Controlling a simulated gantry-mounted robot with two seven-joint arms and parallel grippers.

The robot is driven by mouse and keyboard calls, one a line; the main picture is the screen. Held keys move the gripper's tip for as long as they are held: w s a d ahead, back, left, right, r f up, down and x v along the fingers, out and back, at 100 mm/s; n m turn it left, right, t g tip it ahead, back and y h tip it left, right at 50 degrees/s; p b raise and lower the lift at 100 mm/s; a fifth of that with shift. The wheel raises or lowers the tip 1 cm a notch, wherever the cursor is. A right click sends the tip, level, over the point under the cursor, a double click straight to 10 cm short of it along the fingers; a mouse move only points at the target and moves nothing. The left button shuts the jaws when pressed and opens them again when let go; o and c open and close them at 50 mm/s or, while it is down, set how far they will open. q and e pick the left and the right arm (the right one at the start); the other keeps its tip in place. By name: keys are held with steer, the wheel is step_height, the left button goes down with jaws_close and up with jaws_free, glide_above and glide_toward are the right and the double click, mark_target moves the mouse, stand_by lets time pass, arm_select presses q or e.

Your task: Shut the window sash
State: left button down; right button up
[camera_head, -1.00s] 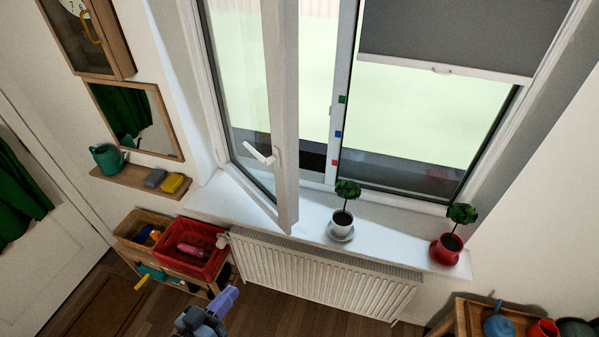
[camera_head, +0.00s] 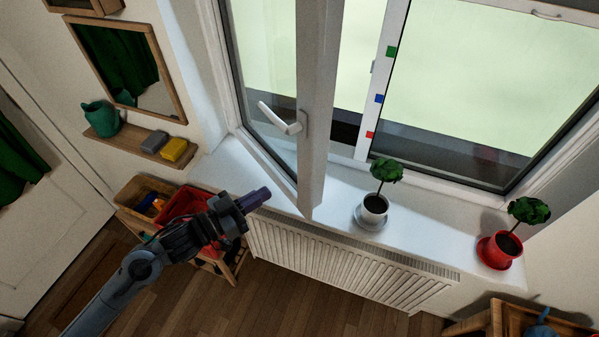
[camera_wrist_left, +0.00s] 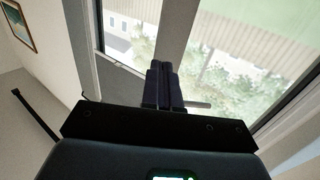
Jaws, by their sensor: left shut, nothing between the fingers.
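The window sash (camera_head: 311,150) stands ajar, swung into the room on the left half of the window. Its white handle (camera_head: 283,119) sticks out to the left from the sash's free edge. My left gripper (camera_head: 262,195) is shut and empty. In the head view it shows just left of the sash's lower corner, above the radiator's left end, with no clear contact. In the left wrist view the shut fingers (camera_wrist_left: 161,72) point toward the window, with the sash frame behind them. My right gripper is in neither view.
A white pot with a small plant (camera_head: 374,208) stands on the sill (camera_head: 430,225) right of the sash corner. A red pot (camera_head: 499,250) stands farther right. The radiator (camera_head: 340,262) is below. A red crate (camera_head: 172,204) and a small shelf (camera_head: 130,150) are at left.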

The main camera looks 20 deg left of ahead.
arm_select(q)
steer(key=p, duration=0.2)
glide_toward(309, 167)
steer(key=x, duration=0.5)
steer(key=shift+r, duration=0.1)
steer(key=shift+x, duration=0.95)
steer(key=shift+d, duration=0.1)
